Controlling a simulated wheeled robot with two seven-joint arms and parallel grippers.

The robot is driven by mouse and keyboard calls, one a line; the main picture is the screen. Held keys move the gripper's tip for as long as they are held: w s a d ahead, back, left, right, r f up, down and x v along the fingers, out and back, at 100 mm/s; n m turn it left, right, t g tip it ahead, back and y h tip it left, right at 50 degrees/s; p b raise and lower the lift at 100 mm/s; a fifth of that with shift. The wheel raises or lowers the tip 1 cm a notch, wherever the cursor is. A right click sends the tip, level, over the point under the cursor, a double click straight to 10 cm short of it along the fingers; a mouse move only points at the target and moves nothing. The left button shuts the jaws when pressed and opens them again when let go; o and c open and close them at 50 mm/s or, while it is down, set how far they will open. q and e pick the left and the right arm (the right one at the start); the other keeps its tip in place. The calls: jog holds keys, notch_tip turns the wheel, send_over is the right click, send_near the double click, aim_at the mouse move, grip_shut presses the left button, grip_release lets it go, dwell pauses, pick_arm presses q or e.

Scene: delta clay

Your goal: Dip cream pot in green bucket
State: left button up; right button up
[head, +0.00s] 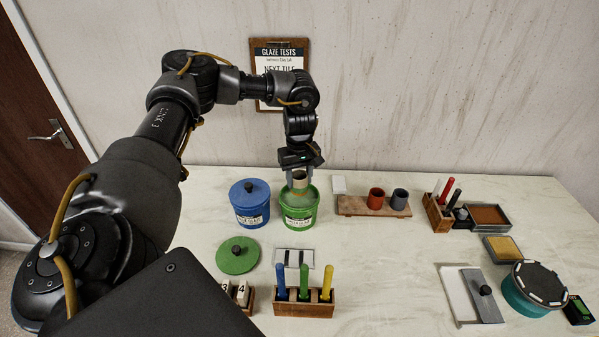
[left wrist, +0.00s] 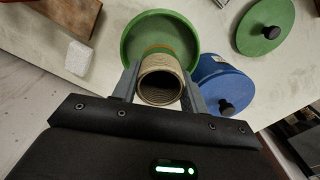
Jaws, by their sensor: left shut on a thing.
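My left gripper (head: 299,178) is shut on the cream pot (head: 299,180) and holds it upright over the green bucket (head: 299,218). In the left wrist view the cream pot (left wrist: 160,82) sits between the two fingers, its open mouth toward the camera. The green bucket (left wrist: 134,52) is open and shows behind the pot. I cannot tell how far the pot's base reaches into the bucket. The bucket's green lid (head: 238,255) lies on the table in front of the buckets. My right gripper is not in view.
A lidded blue bucket (head: 249,208) stands directly left of the green one. A white block (head: 339,185) and a wooden board (head: 352,208) with a red and a dark pot are to the right. Tool holders (head: 304,309) stand in front.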

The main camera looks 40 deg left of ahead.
pick_arm(q)
jog(key=shift+r, duration=0.15)
dwell(0.4)
notch_tip(320, 180, up, 3)
jog(key=p, duration=0.2)
jog(key=shift+p, duration=0.4)
